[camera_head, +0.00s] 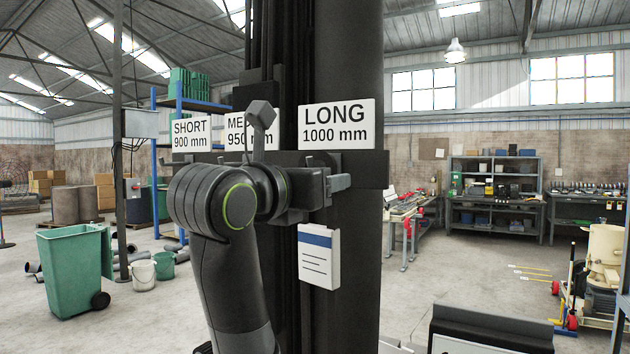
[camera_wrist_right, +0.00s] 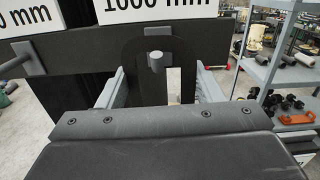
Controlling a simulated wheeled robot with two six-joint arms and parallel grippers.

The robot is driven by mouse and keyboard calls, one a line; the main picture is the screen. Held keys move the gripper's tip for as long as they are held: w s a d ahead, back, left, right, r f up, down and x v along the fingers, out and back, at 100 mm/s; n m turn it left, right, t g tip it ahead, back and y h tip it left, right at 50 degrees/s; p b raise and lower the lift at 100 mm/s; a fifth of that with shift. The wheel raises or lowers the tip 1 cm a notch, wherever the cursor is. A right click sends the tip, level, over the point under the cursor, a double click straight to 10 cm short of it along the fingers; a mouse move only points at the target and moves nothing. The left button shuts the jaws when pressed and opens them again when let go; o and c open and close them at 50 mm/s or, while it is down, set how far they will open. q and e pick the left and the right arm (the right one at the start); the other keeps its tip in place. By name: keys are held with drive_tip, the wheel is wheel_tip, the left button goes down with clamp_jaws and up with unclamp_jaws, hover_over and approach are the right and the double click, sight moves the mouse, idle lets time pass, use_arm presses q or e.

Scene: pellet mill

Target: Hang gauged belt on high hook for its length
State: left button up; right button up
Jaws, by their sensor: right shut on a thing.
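A dark rail (camera_head: 374,170) carries white signs for SHORT (camera_head: 190,135), a half-hidden middle length of 950 mm (camera_head: 236,137), and LONG 1000 mm (camera_head: 337,124). My right gripper (camera_head: 330,183) is at the rail just below the LONG sign. In the right wrist view its two grey fingers (camera_wrist_right: 160,90) stand apart with a dark band, the belt (camera_wrist_right: 133,62), between them. The belt seems to arch around the light-ended LONG hook (camera_wrist_right: 155,59); whether it rests on it I cannot tell. Another grey hook (camera_wrist_right: 28,58) shows at left. My left gripper is out of view.
A white card with a blue header (camera_head: 319,257) hangs below the rail. A green bin (camera_head: 72,265) and buckets stand at left. Workbenches (camera_head: 492,200) stand at the back right, and a cream machine (camera_head: 605,255) at the right edge. Open floor lies between.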

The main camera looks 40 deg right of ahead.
drive_tip(key=shift+f, duration=0.4)
idle(0.5)
